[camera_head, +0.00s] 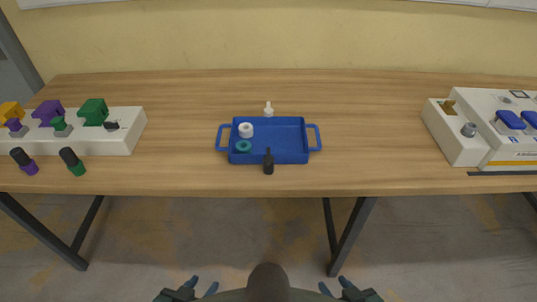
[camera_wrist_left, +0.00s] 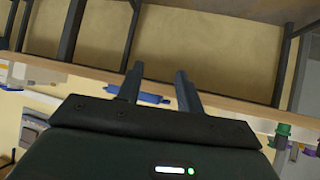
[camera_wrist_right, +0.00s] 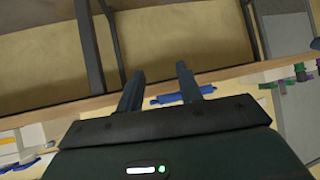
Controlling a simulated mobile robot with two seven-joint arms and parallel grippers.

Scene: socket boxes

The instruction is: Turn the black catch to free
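A small black catch (camera_head: 111,126) sits at the right end of the white socket box (camera_head: 128,142) on the left of the table. Its exact turn is too small to tell. My left gripper (camera_head: 202,285) is at the bottom of the head view, well in front of the table and far from the catch. It is open and empty, with its fingers apart in the left wrist view (camera_wrist_left: 160,88). My right gripper (camera_head: 335,285) is also low in front of the table. It is open and empty in the right wrist view (camera_wrist_right: 160,88).
Purple and green plugs with black ends (camera_head: 70,158) are at the left box's front. A blue tray (camera_head: 285,150) stands mid-table, with a black-handled thing (camera_head: 268,162) at its front and a white piece (camera_head: 268,109) behind. Another white box (camera_head: 458,145) stands right.

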